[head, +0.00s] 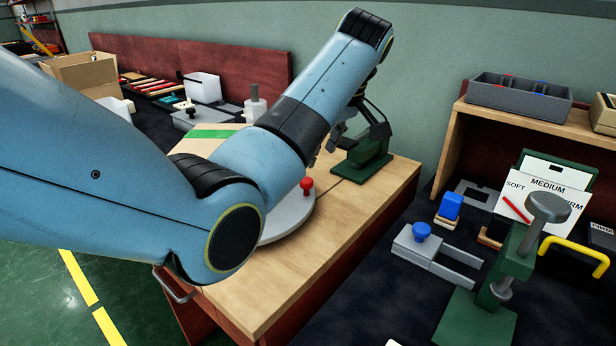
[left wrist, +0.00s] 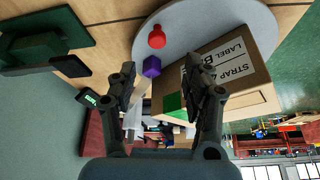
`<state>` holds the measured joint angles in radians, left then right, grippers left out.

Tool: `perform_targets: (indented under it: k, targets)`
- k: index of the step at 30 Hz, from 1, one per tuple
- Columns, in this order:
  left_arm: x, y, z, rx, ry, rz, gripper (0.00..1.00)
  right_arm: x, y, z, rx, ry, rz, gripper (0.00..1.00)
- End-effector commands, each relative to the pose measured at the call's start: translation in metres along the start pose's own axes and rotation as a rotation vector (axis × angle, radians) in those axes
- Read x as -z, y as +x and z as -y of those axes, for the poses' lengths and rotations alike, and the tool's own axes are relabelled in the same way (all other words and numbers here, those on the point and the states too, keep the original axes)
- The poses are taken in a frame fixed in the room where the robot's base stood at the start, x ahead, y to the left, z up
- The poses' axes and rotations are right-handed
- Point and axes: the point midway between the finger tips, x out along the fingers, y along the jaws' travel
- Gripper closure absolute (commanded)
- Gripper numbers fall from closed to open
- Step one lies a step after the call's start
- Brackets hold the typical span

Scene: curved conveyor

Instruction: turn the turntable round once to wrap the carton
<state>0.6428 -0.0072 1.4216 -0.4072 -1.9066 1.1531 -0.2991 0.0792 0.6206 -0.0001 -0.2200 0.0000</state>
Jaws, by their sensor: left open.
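The grey round turntable (head: 287,222) sits on the wooden bench, partly hidden behind my left arm. A red knob (head: 307,185) stands near its edge. The carton (head: 200,145) with a green strip is mostly hidden by my arm in the head view. In the left wrist view the carton (left wrist: 258,78), with a "STRAP" label, rests on the turntable (left wrist: 190,28), and the red knob (left wrist: 157,37) stands beside a purple cube (left wrist: 152,66). My left gripper (left wrist: 166,76) is open, its fingers apart and nothing clearly held between them; in the head view it is partly hidden behind my arm.
A dark green stand (head: 365,158) is close to my left gripper at the bench's back. A green clamp (head: 510,265), a grey fixture (head: 436,255) and a card holder (head: 550,185) stand on the dark table at right. The wooden bench top (head: 365,225) is clear at its right front.

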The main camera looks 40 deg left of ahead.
Motion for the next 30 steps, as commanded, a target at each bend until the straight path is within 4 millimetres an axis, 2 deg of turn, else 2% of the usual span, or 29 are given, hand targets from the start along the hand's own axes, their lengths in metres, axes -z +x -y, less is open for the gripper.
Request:
perform_targets:
  k: [2,5,15,21,30]
  targets:
    - [0.003,-0.005,-0.005,0.007,-0.027,-0.002,0.50,0.000,0.000,0.001,0.001,0.001,0.000,0.44]
    - [0.004,0.002,-0.006,0.011,-0.035,-0.005,0.50,-0.001,0.002,0.002,0.002,0.001,0.001,0.44]
    - [0.004,0.068,-0.005,0.010,-0.033,-0.004,0.50,-0.005,0.014,0.003,0.002,0.000,0.006,0.44]
    - [0.004,0.094,-0.005,0.008,-0.033,-0.004,0.50,-0.006,0.018,0.003,0.001,0.000,0.009,0.44]
    - [0.005,0.101,-0.005,0.006,-0.033,-0.003,0.50,-0.007,0.019,0.001,0.000,-0.001,0.009,0.44]
